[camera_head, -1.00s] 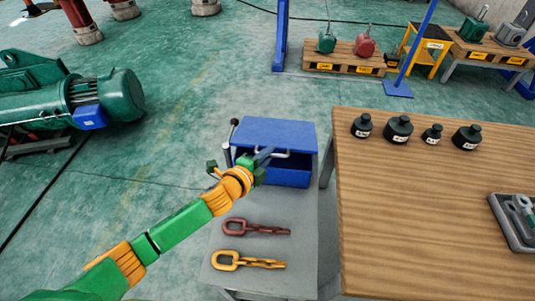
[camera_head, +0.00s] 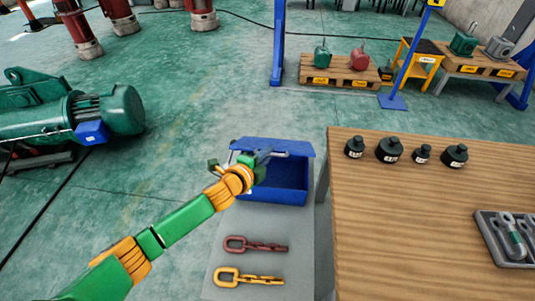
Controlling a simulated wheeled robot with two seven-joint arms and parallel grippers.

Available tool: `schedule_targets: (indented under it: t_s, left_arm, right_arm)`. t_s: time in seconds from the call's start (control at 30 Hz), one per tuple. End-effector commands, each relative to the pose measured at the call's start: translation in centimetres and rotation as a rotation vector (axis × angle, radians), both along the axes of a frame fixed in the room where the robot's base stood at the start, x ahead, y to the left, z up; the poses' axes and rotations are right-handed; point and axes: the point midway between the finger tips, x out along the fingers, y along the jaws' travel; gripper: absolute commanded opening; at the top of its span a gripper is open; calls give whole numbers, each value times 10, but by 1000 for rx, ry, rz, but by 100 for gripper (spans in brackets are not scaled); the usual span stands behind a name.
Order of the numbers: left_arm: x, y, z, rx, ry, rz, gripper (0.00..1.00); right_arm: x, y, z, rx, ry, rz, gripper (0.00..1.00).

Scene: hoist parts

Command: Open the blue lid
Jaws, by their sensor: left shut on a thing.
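The blue lid (camera_head: 293,147) belongs to a blue box (camera_head: 280,196) at the far end of a grey stand. The lid is raised and tilted back, and the box's dark blue inside shows below it. My left gripper (camera_head: 264,157) is shut at the lid's front edge, on its handle. The gripper and wrist cover the left part of the lid and box. My right gripper is not in view.
A red chain (camera_head: 255,244) and a yellow chain (camera_head: 248,277) lie on the grey stand (camera_head: 302,260). A wooden table (camera_head: 430,220) stands close on the right, with several black weights and a grey tray (camera_head: 497,245). A green motor (camera_head: 105,110) is at the left.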

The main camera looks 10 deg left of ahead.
Motion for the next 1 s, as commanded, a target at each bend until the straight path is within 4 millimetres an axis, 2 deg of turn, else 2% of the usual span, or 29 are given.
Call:
schedule_targets:
  t_s: [0.03, 0.07, 0.17, 0.57, 1.0]
  left_arm:
    - [0, 0, 0, -2, -1, -1, 0]
    - [0, 0, 0, -2, -1, -1, 16]
    - [0, 0, 0, -2, -1, -1, 43]
    - [-2, 1, 1, -1, -1, 0, 44]
    - [-54, 23, 18, -1, -2, 0, 44]
  right_arm:
    - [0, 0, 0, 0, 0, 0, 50]
    - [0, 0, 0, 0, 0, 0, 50]
    - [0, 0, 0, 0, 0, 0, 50]
    - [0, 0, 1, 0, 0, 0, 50]
    - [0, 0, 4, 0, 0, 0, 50]
